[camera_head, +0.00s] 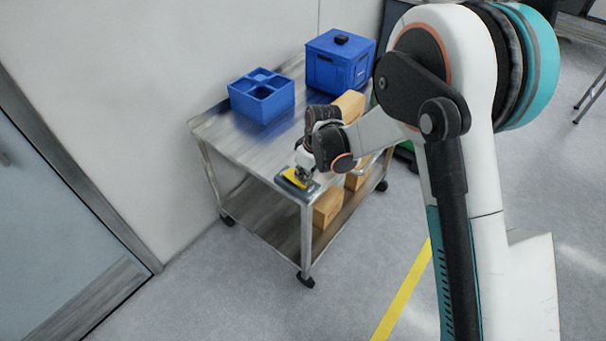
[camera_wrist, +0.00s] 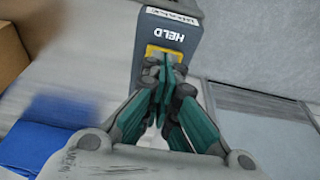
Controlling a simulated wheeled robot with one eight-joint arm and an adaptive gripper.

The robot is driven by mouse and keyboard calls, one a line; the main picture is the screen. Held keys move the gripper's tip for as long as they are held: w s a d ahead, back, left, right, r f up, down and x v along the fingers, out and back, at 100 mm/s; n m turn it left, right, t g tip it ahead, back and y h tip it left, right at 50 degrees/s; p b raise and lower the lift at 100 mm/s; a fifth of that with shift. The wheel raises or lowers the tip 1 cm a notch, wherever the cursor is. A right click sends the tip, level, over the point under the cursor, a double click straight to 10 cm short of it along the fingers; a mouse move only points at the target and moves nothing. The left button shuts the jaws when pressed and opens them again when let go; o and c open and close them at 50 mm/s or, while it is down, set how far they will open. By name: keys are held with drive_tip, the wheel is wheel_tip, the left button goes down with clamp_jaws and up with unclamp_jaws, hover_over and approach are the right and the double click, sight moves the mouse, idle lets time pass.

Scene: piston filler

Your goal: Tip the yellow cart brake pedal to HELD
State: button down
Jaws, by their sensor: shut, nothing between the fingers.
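The yellow brake pedal (camera_head: 294,179) sits in a grey housing (camera_head: 284,186) at the near corner of the metal cart's top. In the wrist view, the pedal's yellow edge (camera_wrist: 152,50) shows around my fingertips, below the word HELD on the grey housing (camera_wrist: 178,25). My gripper (camera_wrist: 163,65) is shut and empty, its fingertips over the pedal. It also shows in the head view (camera_head: 305,174), right at the pedal. I cannot tell whether the tips touch the pedal. My fingers hide most of the pedal, so its tilt is unclear.
The cart top (camera_head: 235,140) carries a blue divided bin (camera_head: 262,98), a blue lidded box (camera_head: 338,65) and a cardboard box (camera_head: 350,104). More cardboard boxes (camera_head: 327,208) stand on the lower shelf. A wall rises behind the cart. The floor in front is clear.

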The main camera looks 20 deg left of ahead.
drive_tip(key=shift+a, duration=0.1)
drive_tip(key=shift+w+a+r, duration=0.25)
drive_tip(key=shift+a+r, duration=0.1)
drive_tip(key=shift+a, duration=0.25)
drive_tip(key=shift+r, duration=0.25)
drive_tip(key=p+v, duration=0.1)
drive_tip(key=v, duration=0.1)
drive_tip(key=p+v, duration=0.2)
drive_tip(key=shift+w+a+r, duration=0.1)
drive_tip(key=shift+a+r, duration=0.1)
drive_tip(key=s+d+r+p, duration=0.1)
drive_tip(key=d+r, duration=0.3)
drive_tip(key=r, duration=0.4)
drive_tip(key=shift+s+d+p, duration=0.15)
drive_tip(key=shift+s+p, duration=0.25)
drive_tip(key=shift+p, duration=0.4)
